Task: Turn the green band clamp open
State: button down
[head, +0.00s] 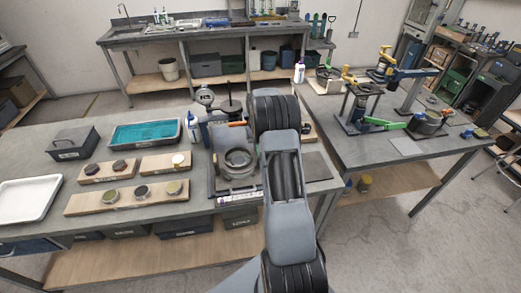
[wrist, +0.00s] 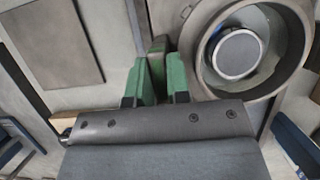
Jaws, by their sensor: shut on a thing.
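In the wrist view, my gripper (wrist: 163,68) is closed, with its two green-faced fingers side by side on a narrow dark green piece (wrist: 160,44), which looks like the handle of the green band clamp. This piece lies beside a thick grey-brown ring (wrist: 293,60) with a round grey disc (wrist: 238,53) inside. Where the handle joins the ring is not clear. In the head view, my arm hides the gripper. A grey ring (head: 239,163) stands on a plate left of the arm. A green lever (head: 384,123) beside a round pot shows on the right bench.
Wooden strips with round pieces (head: 142,193), a teal-lined tray (head: 145,133) and a white tray (head: 27,199) lie left on the bench. A bottle (head: 193,127) stands behind the ring. A yellow-topped stand (head: 360,105) is on the right bench.

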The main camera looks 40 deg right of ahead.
jog(key=c, duration=1.1)
grip_release()
jog(key=shift+r, duration=0.1)
jog(key=b+v, duration=0.1)
jog(key=v, duration=1.2)
jog(key=shift+w+r, duration=0.1)
jog(key=shift+r, duration=0.25)
jog(key=shift+a+r, duration=0.1)
